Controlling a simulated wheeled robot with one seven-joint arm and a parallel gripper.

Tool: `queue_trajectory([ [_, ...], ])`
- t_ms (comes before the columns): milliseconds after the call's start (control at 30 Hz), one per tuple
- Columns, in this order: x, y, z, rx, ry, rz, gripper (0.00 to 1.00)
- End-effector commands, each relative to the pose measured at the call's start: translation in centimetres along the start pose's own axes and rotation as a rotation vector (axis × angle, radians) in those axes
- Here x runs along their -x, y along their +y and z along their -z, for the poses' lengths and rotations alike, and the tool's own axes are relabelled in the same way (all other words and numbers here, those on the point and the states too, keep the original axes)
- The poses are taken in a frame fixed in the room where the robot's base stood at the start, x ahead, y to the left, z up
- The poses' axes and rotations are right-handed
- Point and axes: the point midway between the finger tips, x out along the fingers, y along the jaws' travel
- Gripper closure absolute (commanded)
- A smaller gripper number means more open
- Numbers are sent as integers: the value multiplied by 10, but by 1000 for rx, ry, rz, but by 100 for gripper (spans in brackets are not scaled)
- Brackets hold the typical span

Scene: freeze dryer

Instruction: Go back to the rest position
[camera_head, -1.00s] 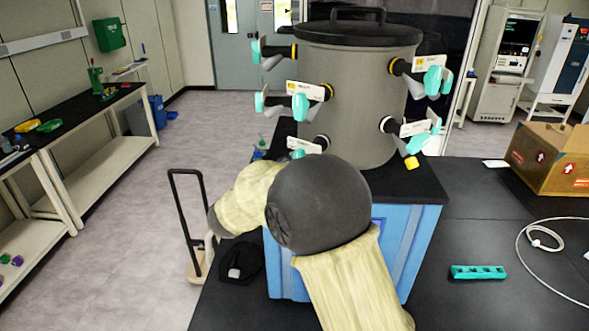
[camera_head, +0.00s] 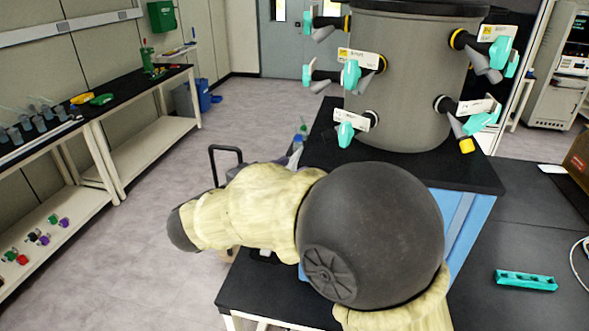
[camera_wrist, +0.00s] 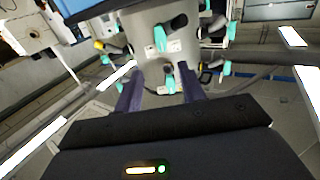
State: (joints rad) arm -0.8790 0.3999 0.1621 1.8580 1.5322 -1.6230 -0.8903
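The freeze dryer is a grey drum (camera_head: 410,85) with a dark top, standing on a black-topped blue base (camera_head: 462,215). Several teal-handled valves (camera_head: 350,73) with white tags stick out around it. My arm, in a cream sleeve with a big dark joint, covers the front of the base in the head view and hides most of my gripper there. In the wrist view my gripper (camera_wrist: 160,78) has its two dark purple fingers apart, with nothing held between them. The drum (camera_wrist: 150,40) and its valves show beyond the fingertips, seemingly apart from them.
A teal rack (camera_head: 526,280) lies on the black bench at right, near a white cable and a cardboard box (camera_head: 578,160). A side bench (camera_head: 120,105) with bottles and trays runs along the left wall. Open floor (camera_head: 165,210) lies between. A trolley handle (camera_head: 212,150) stands behind my arm.

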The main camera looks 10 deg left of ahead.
Motion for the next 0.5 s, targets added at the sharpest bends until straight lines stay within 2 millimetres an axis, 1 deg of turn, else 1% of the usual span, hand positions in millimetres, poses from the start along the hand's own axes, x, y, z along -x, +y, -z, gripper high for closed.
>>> queue_trajectory([
  [167,0,0,0,0,0,0,60],
  [267,-4,0,0,-4,1,8,60],
  [367,-16,-2,0,-20,2,48,60],
  [467,-39,-6,-1,-44,-3,129,60],
  [500,-50,-7,-2,-53,-8,170,60],
])
